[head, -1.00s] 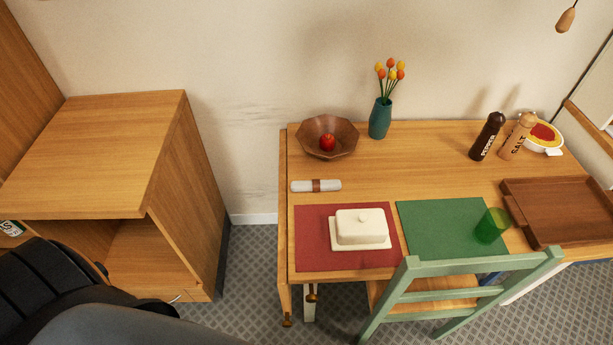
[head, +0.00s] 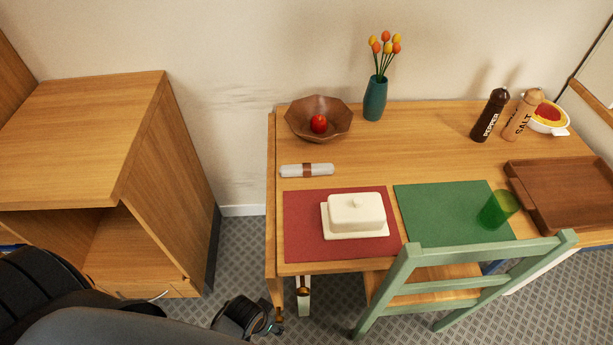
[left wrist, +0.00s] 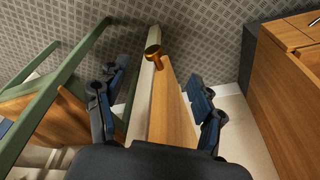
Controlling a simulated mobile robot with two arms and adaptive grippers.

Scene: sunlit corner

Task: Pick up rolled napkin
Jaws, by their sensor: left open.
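The rolled napkin (head: 291,170) is a light grey roll with a brown band. It lies flat on the left part of the wooden table (head: 390,160), behind the red placemat. My left gripper (head: 262,320) shows low in the head view, below tabletop height and left of the table's front leg, well apart from the napkin. In the left wrist view my left gripper (left wrist: 157,95) has its two fingers spread, with no object held between them. The napkin does not show in that view. My right gripper is not in view.
A red placemat (head: 300,222) with a white butter dish (head: 356,213) lies in front of the napkin. A wooden bowl (head: 340,125) with a red apple stands behind it. A green chair (head: 480,262) stands at the front. A wooden cabinet (head: 160,190) is at left.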

